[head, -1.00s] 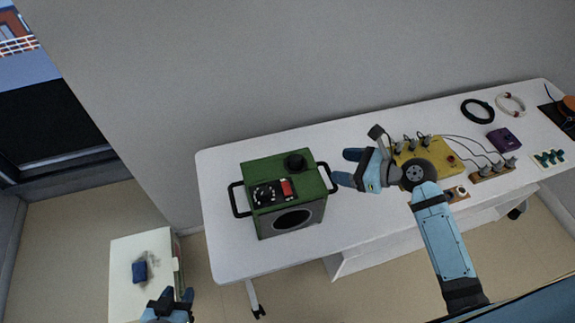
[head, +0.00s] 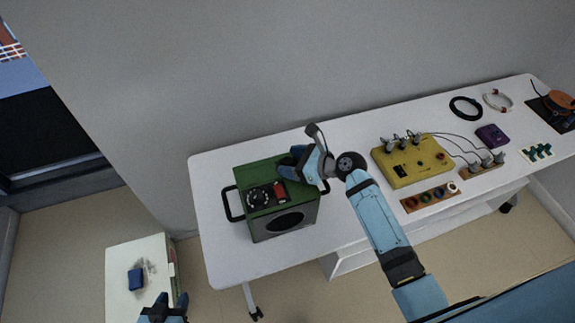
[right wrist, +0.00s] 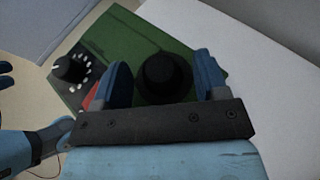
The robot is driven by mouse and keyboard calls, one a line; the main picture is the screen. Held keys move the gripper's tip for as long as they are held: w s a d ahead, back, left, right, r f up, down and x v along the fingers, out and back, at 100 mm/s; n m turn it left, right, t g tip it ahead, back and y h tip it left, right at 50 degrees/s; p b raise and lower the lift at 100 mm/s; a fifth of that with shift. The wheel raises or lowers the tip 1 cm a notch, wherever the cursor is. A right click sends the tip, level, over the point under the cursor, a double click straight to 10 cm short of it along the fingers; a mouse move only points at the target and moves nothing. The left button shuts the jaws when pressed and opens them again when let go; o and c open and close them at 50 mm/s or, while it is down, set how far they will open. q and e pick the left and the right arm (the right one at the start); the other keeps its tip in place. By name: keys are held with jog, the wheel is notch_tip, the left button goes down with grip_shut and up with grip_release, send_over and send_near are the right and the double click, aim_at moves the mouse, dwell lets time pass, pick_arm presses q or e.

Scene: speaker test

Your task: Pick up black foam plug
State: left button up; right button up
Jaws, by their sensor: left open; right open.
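The black foam plug (right wrist: 166,76) stands on the top of the green speaker box (right wrist: 118,38). In the right wrist view it sits between the two blue fingers of my right gripper (right wrist: 166,82), which is open. I cannot tell whether a finger touches it. In the head view my right gripper (head: 296,166) is over the right part of the green box's top (head: 250,180) and hides the plug. My left gripper (head: 166,305) is open at the bottom left, near the small white side table, away from the box.
The box has handles, a dial (head: 258,197) and a red switch (head: 280,192). On the white table (head: 228,262), a yellow box (head: 412,163) with wires and a strip of coloured rings (head: 430,196) lie to the right. A blue item (head: 135,279) lies on the side table.

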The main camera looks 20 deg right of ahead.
jog(key=shift+w+a+f, duration=0.1)
jog(key=shift+w+a, duration=0.1)
jog(key=c, duration=1)
